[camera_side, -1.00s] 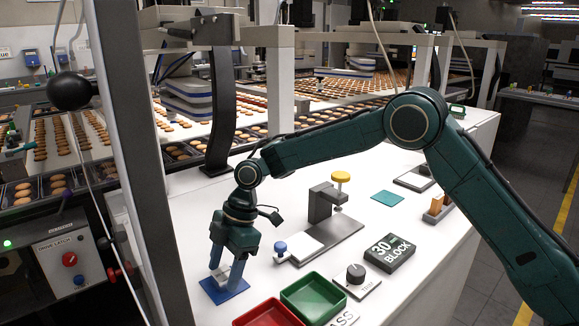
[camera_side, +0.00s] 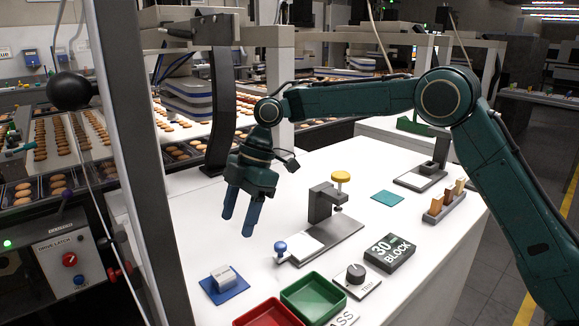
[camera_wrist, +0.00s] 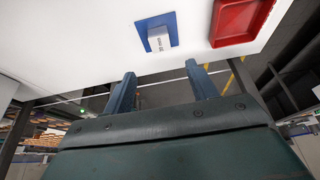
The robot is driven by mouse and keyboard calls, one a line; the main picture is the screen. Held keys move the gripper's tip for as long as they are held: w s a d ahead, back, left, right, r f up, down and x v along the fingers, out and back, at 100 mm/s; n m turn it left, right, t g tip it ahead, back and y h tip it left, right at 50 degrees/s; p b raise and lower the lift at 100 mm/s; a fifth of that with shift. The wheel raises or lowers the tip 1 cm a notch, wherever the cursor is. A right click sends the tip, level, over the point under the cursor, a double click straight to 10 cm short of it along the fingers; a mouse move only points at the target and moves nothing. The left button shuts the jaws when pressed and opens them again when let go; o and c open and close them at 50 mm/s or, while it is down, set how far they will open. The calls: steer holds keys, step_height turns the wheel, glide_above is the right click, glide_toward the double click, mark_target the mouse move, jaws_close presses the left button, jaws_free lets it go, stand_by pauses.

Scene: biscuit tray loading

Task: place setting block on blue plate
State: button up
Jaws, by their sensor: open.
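The setting block (camera_side: 223,276), a small pale grey block with printing on it, rests on the blue plate (camera_side: 236,292) at the table's front left. In the wrist view the block (camera_wrist: 158,42) also sits on the blue plate (camera_wrist: 143,24), with blue showing around it. My gripper (camera_side: 238,228) is open and empty, raised above and behind the plate, its blue fingers pointing down and apart from the block. The wrist view shows both fingers (camera_wrist: 162,88) spread with nothing between them.
A red tray (camera_side: 268,313) and a green tray (camera_side: 313,299) stand right of the plate. Behind them are a grey fixture (camera_side: 322,205) with a yellow knob, a dial (camera_side: 356,274) and a dark "30 BLOCK" box (camera_side: 389,253). A dark post (camera_side: 222,100) stands behind my gripper.

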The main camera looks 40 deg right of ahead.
steer(key=shift+d+r, duration=0.1)
steer(key=shift+r, duration=0.1)
stand_by(0.5)
steer(key=s+d+r+m+t+h, duration=0.1)
steer(key=s+d+r+m+t, duration=0.1)
steer(key=s+d+r+m, duration=0.4)
steer(key=s+d+r+m+t, duration=0.1)
steer(key=s+d+r+m, duration=0.2)
steer(key=s+r, duration=0.35)
steer(key=s+d+f+m+t+h, duration=0.1)
steer(key=s+d+f+m, duration=0.1)
steer(key=s, duration=0.5)
steer(key=s+d+f+m+h, duration=0.1)
steer(key=s+d+f+m, duration=0.1)
steer(key=s+d+m, duration=0.2)
steer(key=s+d+f+m+t+h, duration=0.1)
steer(key=s+d+f+m, duration=0.2)
steer(key=s, duration=0.7)
steer(key=shift+s+d+t, duration=0.3)
steer(key=shift+s+d, duration=0.05)
steer(key=shift+d, duration=0.5)
